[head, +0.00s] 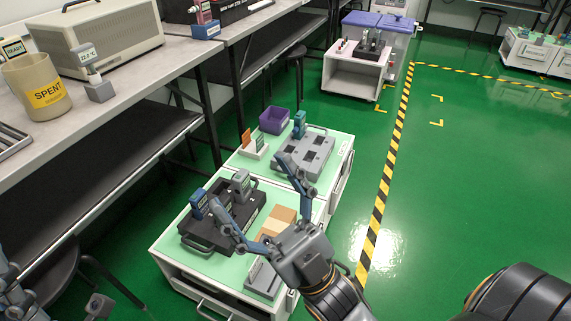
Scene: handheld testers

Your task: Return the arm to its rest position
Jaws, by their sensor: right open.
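My right gripper (248,183) is over the near cart, its two fingers spread wide with nothing held between them. One fingertip appears near the grey handheld tester (240,186), but I cannot tell whether they touch. That tester and a blue tester (198,203) stand in a black tray (197,234). A teal tester (299,124) stands in a grey tray (317,152) at the back of the cart tops. Parts of my left arm show at the bottom left corner, cut by the frame; its finger state is unclear.
The near carts (233,271) also hold a cardboard box (277,221), a purple bin (273,120) and a card rack (253,146). A workbench (110,105) with a "SPENT" bin (38,88) runs along the left. Green floor (470,190) is free at the right.

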